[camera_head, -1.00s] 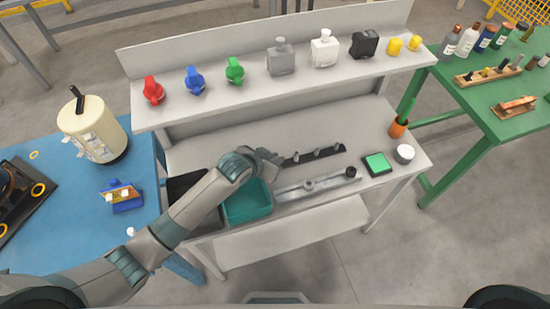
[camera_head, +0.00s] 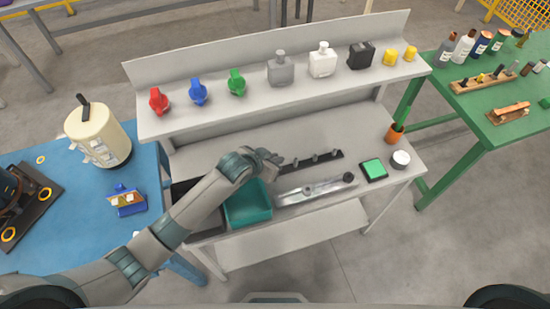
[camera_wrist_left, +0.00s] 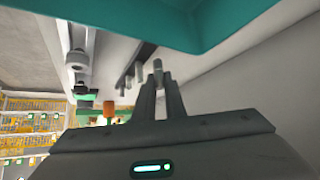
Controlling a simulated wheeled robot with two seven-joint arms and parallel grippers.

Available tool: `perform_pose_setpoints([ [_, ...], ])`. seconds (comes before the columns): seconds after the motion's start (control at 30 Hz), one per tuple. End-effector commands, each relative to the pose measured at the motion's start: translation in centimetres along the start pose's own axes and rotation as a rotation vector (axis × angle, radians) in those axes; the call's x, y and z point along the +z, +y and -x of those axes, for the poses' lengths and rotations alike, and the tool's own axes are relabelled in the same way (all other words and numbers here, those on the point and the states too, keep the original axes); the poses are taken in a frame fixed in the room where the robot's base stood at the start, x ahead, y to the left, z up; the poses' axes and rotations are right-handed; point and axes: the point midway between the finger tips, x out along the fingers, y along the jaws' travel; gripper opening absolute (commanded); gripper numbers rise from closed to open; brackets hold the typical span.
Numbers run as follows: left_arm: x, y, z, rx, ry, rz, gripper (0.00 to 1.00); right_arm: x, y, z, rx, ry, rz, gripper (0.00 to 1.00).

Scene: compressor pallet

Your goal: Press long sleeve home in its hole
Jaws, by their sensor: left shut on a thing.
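My left gripper (camera_head: 274,158) is over the workbench at the left end of a black strip (camera_head: 323,157), which carries several short grey cylinders. In the left wrist view its two fingers (camera_wrist_left: 160,88) are closed on a small grey cylindrical sleeve (camera_wrist_left: 158,67). I cannot tell whether it is the long sleeve, nor whether its far end is in a hole. The black strip (camera_wrist_left: 125,76) with grey pieces shows behind it. A long grey metal bar (camera_head: 325,187) with a round fitting and a dark knob lies in front of the strip. My right gripper is not in view.
A teal bin (camera_head: 247,208) stands close under my left wrist, with a dark bin (camera_head: 184,194) beside it. A green-topped pad (camera_head: 374,169), white round tub (camera_head: 401,158) and orange cup (camera_head: 395,134) are at right. The raised shelf (camera_head: 300,83) runs behind.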

Motion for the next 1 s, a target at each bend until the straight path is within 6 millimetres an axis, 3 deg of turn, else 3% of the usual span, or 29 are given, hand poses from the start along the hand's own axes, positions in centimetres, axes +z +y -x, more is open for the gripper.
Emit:
perform_pose_setpoints([
  [0.5, -1.5, 0.0, 1.4, 0.000, 0.000, 0.000, 0.00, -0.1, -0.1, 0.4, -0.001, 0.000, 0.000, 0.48],
  [1.0, -1.5, -0.1, 1.6, -0.003, 0.001, 0.003, 0.00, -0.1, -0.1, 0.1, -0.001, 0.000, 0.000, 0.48],
])
